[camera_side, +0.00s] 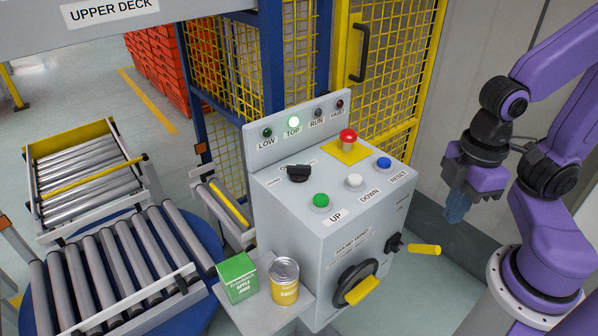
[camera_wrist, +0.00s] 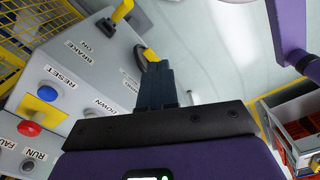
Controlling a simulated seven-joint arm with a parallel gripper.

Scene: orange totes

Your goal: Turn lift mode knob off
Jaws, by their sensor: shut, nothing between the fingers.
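The grey control box (camera_side: 330,205) stands in the middle of the side view. A black knob (camera_side: 299,173) sits on its sloped top, left of centre; its label is too small to read. In the wrist view the shut fingers (camera_wrist: 155,80) cover part of the box (camera_wrist: 100,70). The black knob cannot be made out in the wrist view.
The top carries green UP (camera_side: 321,200), white DOWN (camera_side: 354,181) and blue RESET (camera_side: 383,162) buttons and a red mushroom button (camera_side: 348,136). A green carton (camera_side: 238,278) and a can (camera_side: 284,282) stand on a shelf.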

